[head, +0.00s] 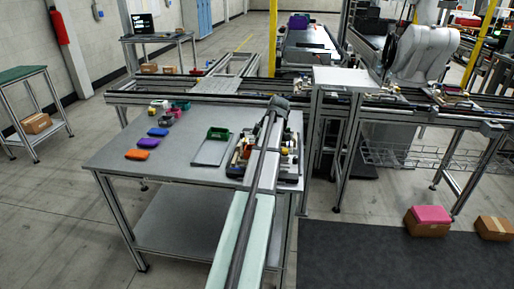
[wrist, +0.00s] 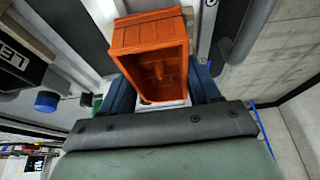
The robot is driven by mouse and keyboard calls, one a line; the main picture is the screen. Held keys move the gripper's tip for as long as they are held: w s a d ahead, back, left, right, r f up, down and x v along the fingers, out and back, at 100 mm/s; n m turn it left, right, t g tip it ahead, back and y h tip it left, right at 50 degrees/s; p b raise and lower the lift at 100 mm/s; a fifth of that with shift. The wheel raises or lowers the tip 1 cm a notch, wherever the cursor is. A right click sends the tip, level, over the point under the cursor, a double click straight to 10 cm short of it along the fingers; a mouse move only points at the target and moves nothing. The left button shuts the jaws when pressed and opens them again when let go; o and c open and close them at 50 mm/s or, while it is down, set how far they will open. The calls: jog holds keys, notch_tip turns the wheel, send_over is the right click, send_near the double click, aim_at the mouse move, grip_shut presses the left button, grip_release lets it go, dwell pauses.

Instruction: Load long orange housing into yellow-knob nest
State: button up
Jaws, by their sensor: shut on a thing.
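The orange housing (wrist: 150,55), an open hollow box, is in the wrist view, its cavity facing the camera. My gripper (wrist: 164,92) has its blue fingers on either side of the housing's near end and is shut on it. In the head view my arm reaches over the fixture pallet (head: 237,159) at the table's right end and hides part of it; the gripper and held housing cannot be made out there. A small yellow spot (head: 284,151) shows beside the arm, but I cannot tell whether it is the yellow knob. The nest cannot be made out.
A green bin (head: 218,133) stands left of the pallet. A blue knob (wrist: 47,101) shows left in the wrist view.

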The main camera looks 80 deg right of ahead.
jog(key=shift+f, duration=0.2)
jog(key=o, duration=1.2)
jog(key=v, duration=1.4)
jog(key=shift+w, duration=0.1)
